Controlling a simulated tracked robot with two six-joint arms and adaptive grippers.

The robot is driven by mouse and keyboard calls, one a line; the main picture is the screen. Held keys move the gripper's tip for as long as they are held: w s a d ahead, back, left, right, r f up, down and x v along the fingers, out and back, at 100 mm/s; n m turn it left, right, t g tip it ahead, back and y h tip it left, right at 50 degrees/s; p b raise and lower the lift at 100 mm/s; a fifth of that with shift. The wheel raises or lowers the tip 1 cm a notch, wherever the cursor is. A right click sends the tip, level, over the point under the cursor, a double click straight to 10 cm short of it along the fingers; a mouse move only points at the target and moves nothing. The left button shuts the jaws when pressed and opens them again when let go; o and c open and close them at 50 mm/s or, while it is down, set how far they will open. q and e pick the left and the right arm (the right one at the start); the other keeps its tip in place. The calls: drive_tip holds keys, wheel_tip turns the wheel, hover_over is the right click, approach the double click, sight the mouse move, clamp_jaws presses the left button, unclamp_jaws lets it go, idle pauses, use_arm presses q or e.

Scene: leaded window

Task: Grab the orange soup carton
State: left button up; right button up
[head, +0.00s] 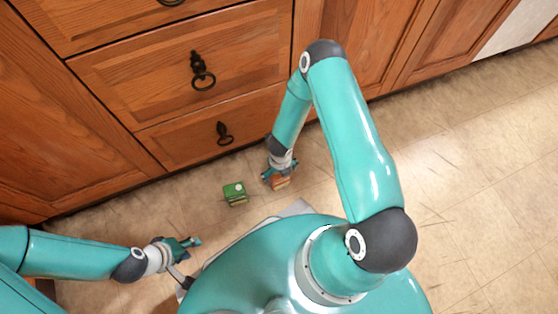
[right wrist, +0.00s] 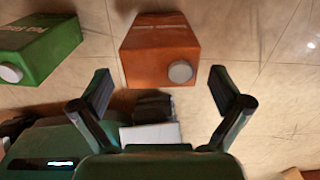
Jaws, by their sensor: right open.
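In the head view the orange carton (head: 280,183) is partly covered by my right gripper (head: 279,173). In the right wrist view my right gripper (right wrist: 161,95) is open, its two fingers on either side of the carton's near end, and nothing is held.
A green carton (head: 235,193) is on the floor left of the orange one; it also shows in the right wrist view (right wrist: 38,48). Wooden cabinets with drawers (head: 190,75) stand behind both cartons. Open tiled floor (head: 480,180) spreads to the right.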

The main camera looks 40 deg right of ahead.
drive_tip(key=f+b, duration=0.1)
drive_tip(key=f, duration=0.1)
drive_tip(key=f+b, duration=0.1)
drive_tip(key=f, duration=0.1)
drive_tip(key=shift+w+d, duration=0.1)
drive_tip(key=shift+w, duration=0.3)
drive_tip(key=shift+f, duration=0.45)
drive_tip(key=shift+c, duration=0.3)
drive_tip(key=c, duration=1.2)
drive_tip(key=shift+r, duration=0.1)
